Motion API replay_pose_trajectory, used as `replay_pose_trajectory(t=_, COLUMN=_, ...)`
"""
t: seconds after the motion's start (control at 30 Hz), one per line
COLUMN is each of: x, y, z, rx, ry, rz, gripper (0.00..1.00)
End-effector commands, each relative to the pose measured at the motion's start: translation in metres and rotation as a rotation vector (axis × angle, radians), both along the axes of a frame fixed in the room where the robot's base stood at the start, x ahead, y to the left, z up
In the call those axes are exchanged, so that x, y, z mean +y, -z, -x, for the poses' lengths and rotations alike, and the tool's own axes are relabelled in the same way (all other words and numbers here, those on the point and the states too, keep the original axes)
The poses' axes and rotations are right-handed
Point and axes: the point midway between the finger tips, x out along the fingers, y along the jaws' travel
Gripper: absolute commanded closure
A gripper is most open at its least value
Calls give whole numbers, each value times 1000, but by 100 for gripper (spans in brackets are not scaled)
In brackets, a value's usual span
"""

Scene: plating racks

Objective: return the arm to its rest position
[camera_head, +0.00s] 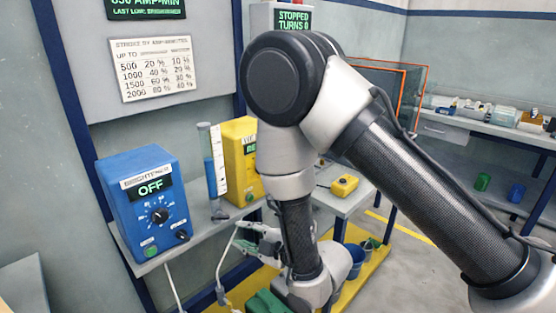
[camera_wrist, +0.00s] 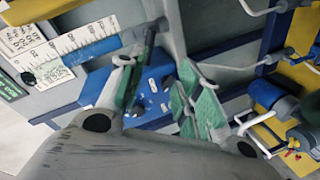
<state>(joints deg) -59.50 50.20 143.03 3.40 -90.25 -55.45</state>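My arm reaches across the middle of the head view, bent at a high elbow, with its forearm hanging down in front of the shelf. My gripper (camera_head: 258,241) is low, beside the shelf's front edge and partly hidden by my own arm. In the wrist view my gripper (camera_wrist: 164,82) shows two green-padded fingers spread apart. Nothing is held between them. The blue control box (camera_wrist: 157,98) shows behind the gap.
The blue box (camera_head: 151,206) reading OFF, a blue-filled cylinder (camera_head: 213,172) and a yellow box (camera_head: 238,150) stand on the shelf. A small yellow device (camera_head: 344,186) lies on a table. A blue bucket (camera_head: 355,258) stands below. Open floor lies at right.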

Motion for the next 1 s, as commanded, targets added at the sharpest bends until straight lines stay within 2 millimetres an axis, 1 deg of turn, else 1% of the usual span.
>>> replay_pose_trajectory(t=0.07, x=-8, y=30, z=5, rx=131, ry=21, rz=71, gripper=66)
replay_pose_trajectory(t=0.1, x=-15, y=51, z=10, rx=220, ry=40, rz=126, gripper=66)
replay_pose_trajectory(t=0.17, x=-33, y=85, z=22, rx=370, ry=81, rz=227, gripper=66)
replay_pose_trajectory(t=0.2, x=-47, y=104, z=31, rx=471, ry=117, rz=298, gripper=66)
replay_pose_trajectory(t=0.27, x=-65, y=118, z=44, rx=606, ry=178, rz=386, gripper=66)
replay_pose_trajectory(t=0.3, x=-79, y=120, z=49, rx=688, ry=230, rz=436, gripper=66)
replay_pose_trajectory(t=0.37, x=-102, y=115, z=53, rx=803, ry=321, rz=496, gripper=66)
replay_pose_trajectory(t=0.4, x=-119, y=107, z=54, rx=874, ry=387, rz=527, gripper=66)
replay_pose_trajectory(t=0.47, x=-146, y=88, z=55, rx=977, ry=496, rz=562, gripper=66)
replay_pose_trajectory(t=0.5, x=-165, y=72, z=55, rx=1041, ry=572, rz=578, gripper=66)
replay_pose_trajectory(t=0.57, x=-194, y=44, z=55, rx=1129, ry=687, rz=590, gripper=66)
replay_pose_trajectory(t=0.6, x=-213, y=25, z=56, rx=1181, ry=760, rz=591, gripper=66)
replay_pose_trajectory(t=0.67, x=-242, y=-4, z=59, rx=1249, ry=863, rz=582, gripper=66)
replay_pose_trajectory(t=0.7, x=-260, y=-23, z=62, rx=1289, ry=927, rz=569, gripper=66)
replay_pose_trajectory(t=0.77, x=-287, y=-52, z=67, rx=1342, ry=1018, rz=542, gripper=66)
replay_pose_trajectory(t=0.8, x=-305, y=-70, z=71, rx=1371, ry=1074, rz=517, gripper=66)
replay_pose_trajectory(t=0.87, x=-330, y=-97, z=79, rx=1410, ry=1152, rz=473, gripper=66)
replay_pose_trajectory(t=0.9, x=-346, y=-114, z=85, rx=1430, ry=1198, rz=437, gripper=66)
replay_pose_trajectory(t=1.0, x=-383, y=-154, z=101, rx=1460, ry=1297, rz=326, gripper=66)
